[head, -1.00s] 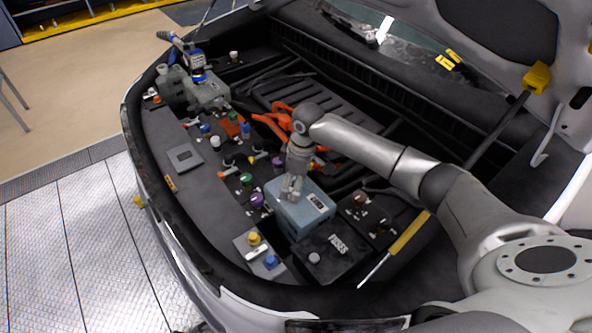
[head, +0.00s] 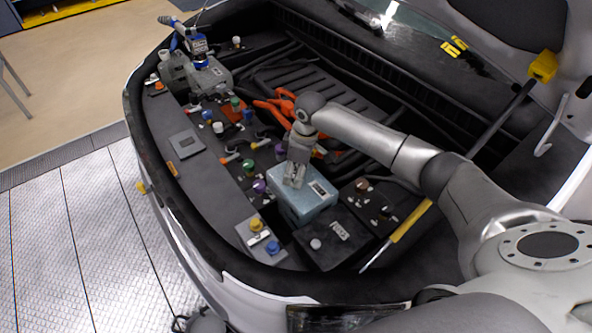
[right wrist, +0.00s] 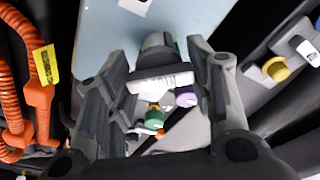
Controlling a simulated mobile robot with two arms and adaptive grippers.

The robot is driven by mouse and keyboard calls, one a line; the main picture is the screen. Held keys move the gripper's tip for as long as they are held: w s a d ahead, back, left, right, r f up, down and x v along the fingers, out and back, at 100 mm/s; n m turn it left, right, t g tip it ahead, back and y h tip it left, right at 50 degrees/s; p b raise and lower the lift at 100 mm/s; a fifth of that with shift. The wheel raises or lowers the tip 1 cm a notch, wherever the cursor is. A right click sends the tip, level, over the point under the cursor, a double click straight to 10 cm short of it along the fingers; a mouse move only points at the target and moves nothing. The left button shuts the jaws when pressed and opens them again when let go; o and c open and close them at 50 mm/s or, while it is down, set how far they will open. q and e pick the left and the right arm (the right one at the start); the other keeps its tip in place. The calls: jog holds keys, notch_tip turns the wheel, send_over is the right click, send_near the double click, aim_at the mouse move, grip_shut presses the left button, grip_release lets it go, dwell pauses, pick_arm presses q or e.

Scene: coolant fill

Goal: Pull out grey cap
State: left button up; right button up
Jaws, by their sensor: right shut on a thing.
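The pale blue-grey reservoir box (head: 318,200) sits in the front right of the engine bay. My right gripper (head: 293,182) points down at its top left part. In the right wrist view the grey cap (right wrist: 158,52) is between the two fingers of my right gripper (right wrist: 160,75), which is shut on it. The box top (right wrist: 100,30) shows just beyond. In the head view the fingers mostly hide the cap, and I cannot tell if it is clear of the box. A grey and dark part at the bottom edge looks like my left gripper (head: 190,322), cut off; its jaws are unclear.
The black fuse box (head: 325,243) stands directly in front of the reservoir. Yellow (head: 256,225) and blue (head: 272,247) caps are to the left, with green and purple caps behind. Orange cables (head: 272,112) run behind.

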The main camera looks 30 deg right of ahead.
jog(key=shift+n, duration=1.6)
jog(key=shift+p, duration=0.3)
jog(key=shift+n+g, duration=0.3)
jog(key=shift+n, duration=0.2)
jog(key=shift+n+y, duration=0.3)
jog(key=shift+n, duration=0.8)
jog(key=n, duration=0.3)
jog(key=shift+g+b, duration=0.3)
jog(key=shift+g, duration=0.1)
jog(key=shift+r+p, duration=0.3)
jog(key=shift+p, duration=0.15)
